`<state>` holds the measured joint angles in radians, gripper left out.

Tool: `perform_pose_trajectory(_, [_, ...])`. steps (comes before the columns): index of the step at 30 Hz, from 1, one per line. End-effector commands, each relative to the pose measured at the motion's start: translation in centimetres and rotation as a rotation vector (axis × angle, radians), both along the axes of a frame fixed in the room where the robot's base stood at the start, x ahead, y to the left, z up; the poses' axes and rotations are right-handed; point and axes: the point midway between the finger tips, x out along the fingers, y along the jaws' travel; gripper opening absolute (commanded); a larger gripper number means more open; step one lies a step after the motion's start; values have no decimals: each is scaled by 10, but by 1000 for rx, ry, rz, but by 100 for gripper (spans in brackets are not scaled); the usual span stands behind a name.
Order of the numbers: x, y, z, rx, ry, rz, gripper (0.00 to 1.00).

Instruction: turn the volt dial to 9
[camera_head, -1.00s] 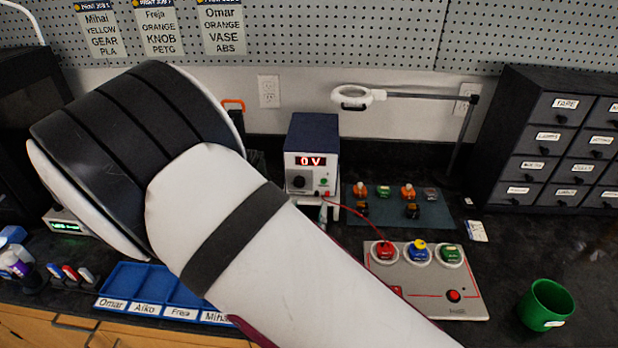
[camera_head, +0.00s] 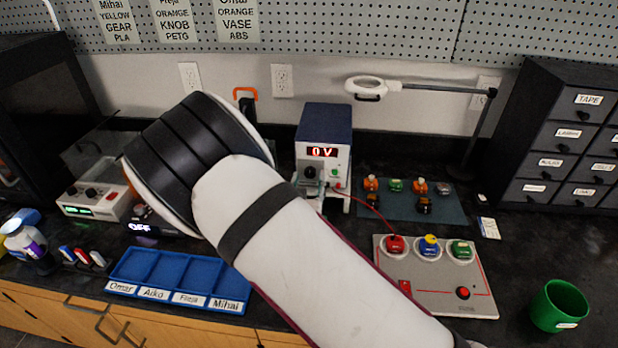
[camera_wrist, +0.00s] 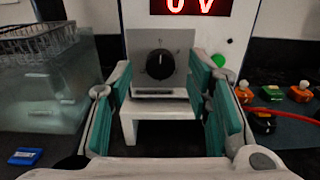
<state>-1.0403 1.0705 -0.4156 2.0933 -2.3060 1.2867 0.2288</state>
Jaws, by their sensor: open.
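The volt dial (camera_wrist: 160,64) is a round black knob on a grey plate on the front of the power supply, with its white mark pointing up. The red display (camera_wrist: 189,5) above it reads 0 V. In the head view the power supply (camera_head: 325,128) is a box with a dark blue top, and the dial (camera_head: 310,172) is small there. My gripper (camera_wrist: 165,82) is open and empty, with teal finger pads either side of the dial in the picture. The fingers do not appear to touch it. In the head view my arm hides most of the gripper.
A green button (camera_wrist: 218,60) sits right of the dial. A red wire runs to a board (camera_head: 440,290) with red, blue and green round parts. A mat (camera_head: 400,215) with small parts lies behind it. A green cup (camera_head: 556,308) stands at right, a blue tray (camera_head: 150,262) at left.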

Motion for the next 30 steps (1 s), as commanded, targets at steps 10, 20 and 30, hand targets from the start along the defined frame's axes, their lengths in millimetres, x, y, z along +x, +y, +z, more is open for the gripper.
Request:
perform_pose_trajectory(10, [19,-1,0,0,0,0,45])
perform_pose_trajectory(20, [19,-1,0,0,0,0,11])
perform_pose_trajectory(30, [19,-1,0,15,-1,-1,0])
